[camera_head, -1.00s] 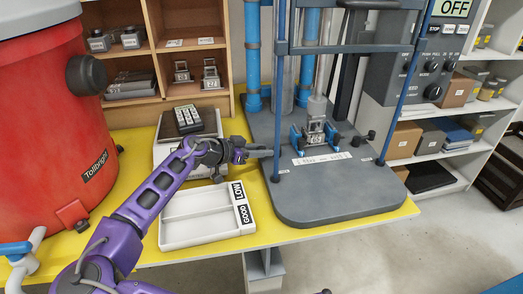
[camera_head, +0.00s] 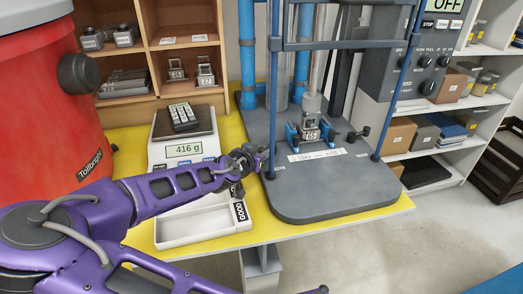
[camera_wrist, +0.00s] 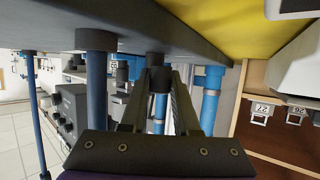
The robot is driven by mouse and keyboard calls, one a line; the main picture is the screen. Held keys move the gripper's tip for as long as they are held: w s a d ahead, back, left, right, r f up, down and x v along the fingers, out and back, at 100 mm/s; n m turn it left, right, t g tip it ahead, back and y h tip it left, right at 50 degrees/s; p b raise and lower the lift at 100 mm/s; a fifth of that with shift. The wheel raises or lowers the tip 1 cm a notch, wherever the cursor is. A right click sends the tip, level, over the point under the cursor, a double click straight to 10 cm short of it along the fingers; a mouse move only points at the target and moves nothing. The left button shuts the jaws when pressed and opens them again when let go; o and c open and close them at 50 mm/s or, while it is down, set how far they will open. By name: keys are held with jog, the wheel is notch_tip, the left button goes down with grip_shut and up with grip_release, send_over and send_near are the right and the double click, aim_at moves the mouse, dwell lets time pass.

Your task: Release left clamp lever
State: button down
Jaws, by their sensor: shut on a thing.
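My gripper (camera_head: 262,158) is at the left edge of the grey test machine's base plate (camera_head: 335,200), beside the left front post. In the wrist view, its two fingers (camera_wrist: 160,92) close around a dark lever, the left clamp lever (camera_wrist: 157,75), which meets the plate. In the head view the gripper hides most of this lever. A metal block (camera_head: 311,133) sits between blue clamp jaws (camera_head: 292,133) in the middle of the machine. The dark right clamp lever (camera_head: 358,134) stands to the right of the jaws.
A white tray (camera_head: 175,232) lies under my forearm on the yellow table (camera_head: 240,222). A scale (camera_head: 183,150) reading 416 g stands behind it. A red tank (camera_head: 45,110) is at the left. Blue vertical posts (camera_head: 392,80) frame the machine.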

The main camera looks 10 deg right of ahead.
dwell(0.4)
jog(key=c, duration=0.7)
grip_release()
jog(key=shift+o, duration=0.2)
jog(key=shift+s, duration=0.1)
jog(key=p+v, duration=0.2)
jog(key=v, duration=1.5)
jog(key=shift+r+p, duration=0.2)
jog(key=shift+p, duration=0.1)
